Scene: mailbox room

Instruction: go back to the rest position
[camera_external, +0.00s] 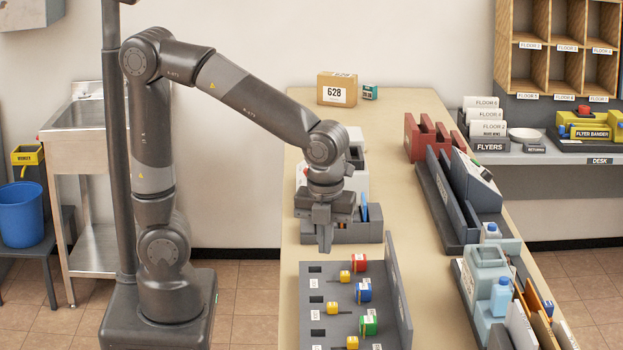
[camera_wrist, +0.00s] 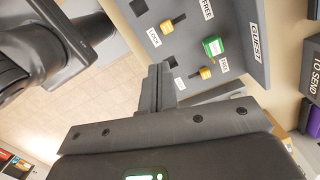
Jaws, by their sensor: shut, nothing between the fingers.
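My gripper (camera_external: 325,238) is shut and empty. In the external view it points down above the table, just behind the far end of a grey key panel (camera_external: 312,289). In the wrist view the closed fingers (camera_wrist: 160,80) stand in the middle, with the same grey panel (camera_wrist: 237,78) beyond them. My arm is stretched out from its base at the left, bent down at the wrist. I cannot tell the gripper's exact height above the table.
The panel holds several yellow pieces and red, blue and green blocks (camera_external: 369,325). A box marked 628 (camera_external: 337,92) stands at the back of the table (camera_external: 420,105). Grey organisers (camera_external: 438,195) and bottles (camera_external: 501,296) line the right edge. A sink (camera_external: 90,112) is behind my arm.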

